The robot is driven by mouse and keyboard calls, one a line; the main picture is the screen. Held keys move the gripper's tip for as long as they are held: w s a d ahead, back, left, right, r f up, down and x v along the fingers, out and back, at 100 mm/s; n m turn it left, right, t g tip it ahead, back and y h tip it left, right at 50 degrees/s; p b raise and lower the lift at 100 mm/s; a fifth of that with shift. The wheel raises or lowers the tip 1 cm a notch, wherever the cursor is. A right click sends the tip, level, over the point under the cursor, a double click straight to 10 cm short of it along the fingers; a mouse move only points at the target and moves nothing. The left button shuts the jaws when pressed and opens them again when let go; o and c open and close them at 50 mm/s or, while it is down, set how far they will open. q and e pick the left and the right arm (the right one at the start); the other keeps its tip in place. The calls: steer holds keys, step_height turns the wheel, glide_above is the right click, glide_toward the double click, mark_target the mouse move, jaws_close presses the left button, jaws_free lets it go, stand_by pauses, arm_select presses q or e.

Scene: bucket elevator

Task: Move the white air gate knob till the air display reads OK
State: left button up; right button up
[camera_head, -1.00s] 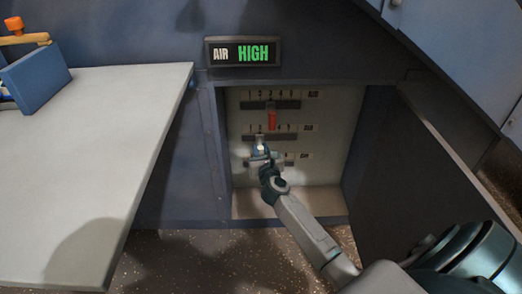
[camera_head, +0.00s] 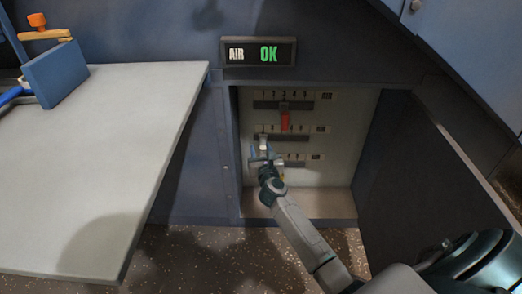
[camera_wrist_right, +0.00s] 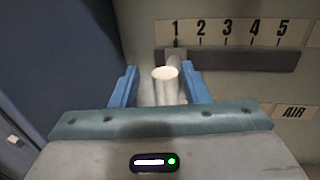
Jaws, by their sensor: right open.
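The air display (camera_head: 258,53) above the recess reads OK in green. The white air gate knob (camera_head: 263,143) stands at the left end of the middle slot in the head view. In the right wrist view the white knob (camera_wrist_right: 166,76) is a round-ended post close to the 1 mark on its slot (camera_wrist_right: 240,60). My right gripper (camera_head: 264,153) is open, and its blue fingers (camera_wrist_right: 161,86) stand on both sides of the knob with gaps showing. The knob's base is partly hidden. My left gripper is out of view.
A red knob (camera_head: 284,120) sits on the top slot. An open dark door (camera_head: 430,190) bounds the recess on the right. A pale table (camera_head: 100,150) with a blue block (camera_head: 56,75) is at the left. An AIR label (camera_wrist_right: 293,112) shows in the wrist view.

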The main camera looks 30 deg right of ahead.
steer(key=p+v, duration=0.2)
steer(key=v, duration=0.8)
steer(key=shift+s+a, duration=0.2)
steer(key=shift+s, duration=0.05)
